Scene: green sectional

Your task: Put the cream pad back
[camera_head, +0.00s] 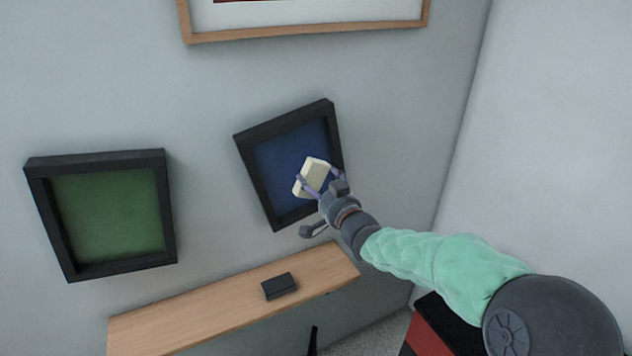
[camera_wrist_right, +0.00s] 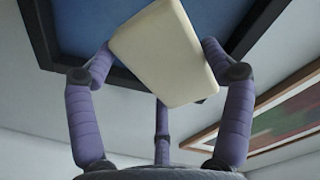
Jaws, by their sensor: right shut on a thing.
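The cream pad (camera_head: 313,176) is a small pale block held by my right gripper (camera_head: 319,184), in front of a blue panel in a black frame (camera_head: 272,165) on the wall. In the right wrist view the pad (camera_wrist_right: 165,52) sits tilted between the purple fingers of the gripper (camera_wrist_right: 155,65), with the blue panel (camera_wrist_right: 75,30) behind it. I cannot tell whether the pad touches the panel. My left gripper is not in view.
A green panel in a black frame (camera_head: 110,215) hangs to the left. Below is a wooden shelf (camera_head: 215,308) with a small dark box (camera_head: 279,286) on it. A wood-framed picture (camera_head: 310,33) hangs above. A red and black object (camera_head: 436,325) stands at lower right.

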